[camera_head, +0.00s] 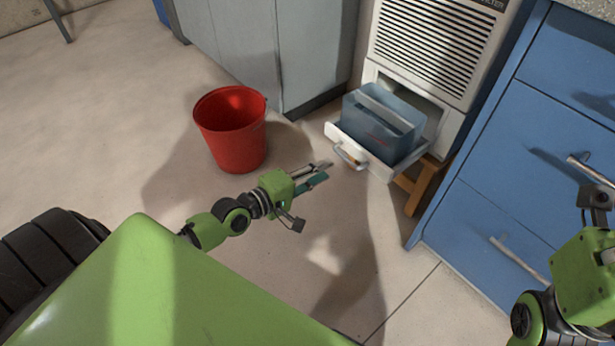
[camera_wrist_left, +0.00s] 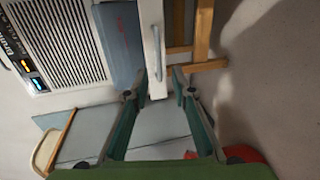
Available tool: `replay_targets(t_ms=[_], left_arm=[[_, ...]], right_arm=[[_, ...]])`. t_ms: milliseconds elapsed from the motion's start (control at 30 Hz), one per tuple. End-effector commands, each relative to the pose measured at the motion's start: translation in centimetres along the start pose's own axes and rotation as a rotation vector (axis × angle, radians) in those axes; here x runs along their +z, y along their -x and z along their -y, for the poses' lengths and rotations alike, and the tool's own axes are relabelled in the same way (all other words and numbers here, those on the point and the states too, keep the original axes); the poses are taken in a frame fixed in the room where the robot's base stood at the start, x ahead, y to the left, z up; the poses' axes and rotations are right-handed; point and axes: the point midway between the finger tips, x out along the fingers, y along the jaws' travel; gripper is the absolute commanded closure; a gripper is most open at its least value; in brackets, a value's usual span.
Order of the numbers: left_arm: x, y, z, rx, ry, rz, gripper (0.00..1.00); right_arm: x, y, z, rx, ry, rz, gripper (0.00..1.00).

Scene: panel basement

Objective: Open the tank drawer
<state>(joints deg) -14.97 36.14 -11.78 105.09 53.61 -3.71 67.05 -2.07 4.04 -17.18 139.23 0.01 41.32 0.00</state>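The white tank drawer (camera_head: 375,158) of the dehumidifier (camera_head: 437,45) is pulled out, with a translucent blue-grey tank (camera_head: 378,128) sitting in it. The drawer's curved handle (camera_head: 348,156) is on its front. In the left wrist view the drawer front (camera_wrist_left: 153,45), its handle (camera_wrist_left: 157,52) and the tank (camera_wrist_left: 119,42) show beyond the fingers. My left gripper (camera_head: 324,172) is open and empty, a little in front of the handle and apart from it; its fingers (camera_wrist_left: 158,84) are spread in the wrist view.
A red bucket (camera_head: 232,130) stands on the floor left of the drawer. A wooden stand (camera_head: 418,186) is under the dehumidifier. Blue drawers (camera_head: 520,170) are close on the right, and a grey cabinet (camera_head: 235,45) is behind. The floor in front is clear.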

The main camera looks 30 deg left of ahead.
Motion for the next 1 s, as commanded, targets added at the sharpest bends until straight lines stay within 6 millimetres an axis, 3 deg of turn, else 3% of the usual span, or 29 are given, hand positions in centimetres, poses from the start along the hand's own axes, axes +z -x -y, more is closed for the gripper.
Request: replay_targets(t_ms=[100,333,1000], left_arm=[[0.0,2.2,0.1,-0.003,-0.001,0.001,0.76],[0.0,4.3,0.1,-0.002,0.000,-0.001,0.76],[0.2,4.6,-0.6,0.018,-0.015,-0.002,0.76]], right_arm=[[0.0,0.0,0.0,0.000,0.000,0.001,1.00],[0.0,0.0,0.0,0.001,0.000,0.001,1.00],[0.0,0.0,0.0,0.002,0.000,0.003,1.00]])
